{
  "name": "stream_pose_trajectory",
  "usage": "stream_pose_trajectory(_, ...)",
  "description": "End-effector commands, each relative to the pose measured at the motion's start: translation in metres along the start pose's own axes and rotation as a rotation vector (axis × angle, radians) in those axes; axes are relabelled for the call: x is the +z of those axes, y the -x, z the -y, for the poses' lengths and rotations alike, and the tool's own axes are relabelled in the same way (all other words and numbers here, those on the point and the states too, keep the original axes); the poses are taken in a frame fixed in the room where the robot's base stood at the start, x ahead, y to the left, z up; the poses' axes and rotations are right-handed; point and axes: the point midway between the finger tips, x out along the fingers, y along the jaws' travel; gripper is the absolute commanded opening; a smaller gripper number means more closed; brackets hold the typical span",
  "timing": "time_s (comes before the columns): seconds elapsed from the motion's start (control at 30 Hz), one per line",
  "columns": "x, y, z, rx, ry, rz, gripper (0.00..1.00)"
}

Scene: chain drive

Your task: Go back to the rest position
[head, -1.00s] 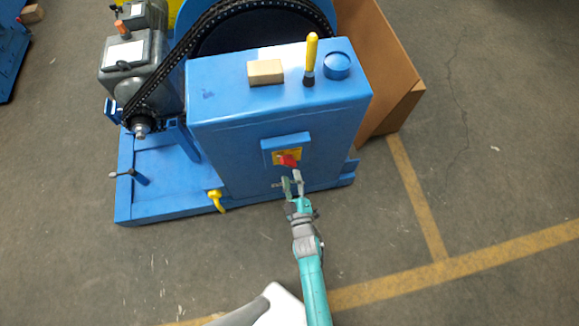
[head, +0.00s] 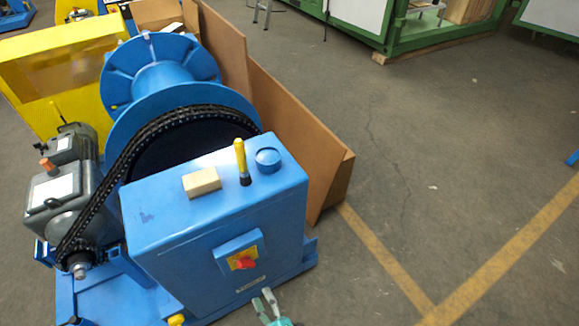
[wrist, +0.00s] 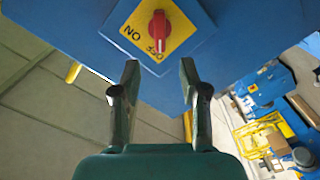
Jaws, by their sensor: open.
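My gripper (head: 266,302) is at the bottom edge of the head view, just in front of and below the front face of the blue cabinet (head: 205,255). Its two fingers are apart with nothing between them. The wrist view also shows the open gripper (wrist: 158,82), with the red switch knob (wrist: 158,30) beyond its fingertips and apart from them. The knob sits on a yellow plate (wrist: 178,38) whose ON and OFF marks are readable. In the head view the knob (head: 244,263) is up and left of my fingers. Most of my arm is out of view.
A wooden block (head: 201,183), a yellow-handled brush (head: 240,160) and a round blue cap (head: 267,160) are on the cabinet top. The chain (head: 110,185) and motor (head: 60,190) are at the left. Brown panels (head: 295,130) stand behind. The floor at the right (head: 400,220) is clear.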

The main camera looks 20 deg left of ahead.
Motion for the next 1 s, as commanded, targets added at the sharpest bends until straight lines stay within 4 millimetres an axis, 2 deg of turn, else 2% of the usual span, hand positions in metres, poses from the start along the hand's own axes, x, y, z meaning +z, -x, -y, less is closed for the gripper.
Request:
stream_pose_trajectory(0.17, 0.002, 0.004, -0.001, 0.002, -0.005, 0.006, 0.44)
stream_pose_trajectory(0.27, 0.009, 0.021, -0.008, 0.016, -0.026, 0.032, 0.44)
stream_pose_trajectory(0.37, 0.02, 0.054, -0.023, 0.046, -0.073, 0.081, 0.44)
stream_pose_trajectory(0.47, 0.029, 0.096, -0.041, 0.086, -0.134, 0.14, 0.44)
stream_pose_trajectory(0.63, 0.031, 0.165, -0.071, 0.165, -0.246, 0.237, 0.44)
stream_pose_trajectory(0.87, 0.012, 0.252, -0.109, 0.284, -0.398, 0.352, 0.44)
stream_pose_trajectory(1.0, -0.01, 0.299, -0.131, 0.362, -0.492, 0.414, 0.44)
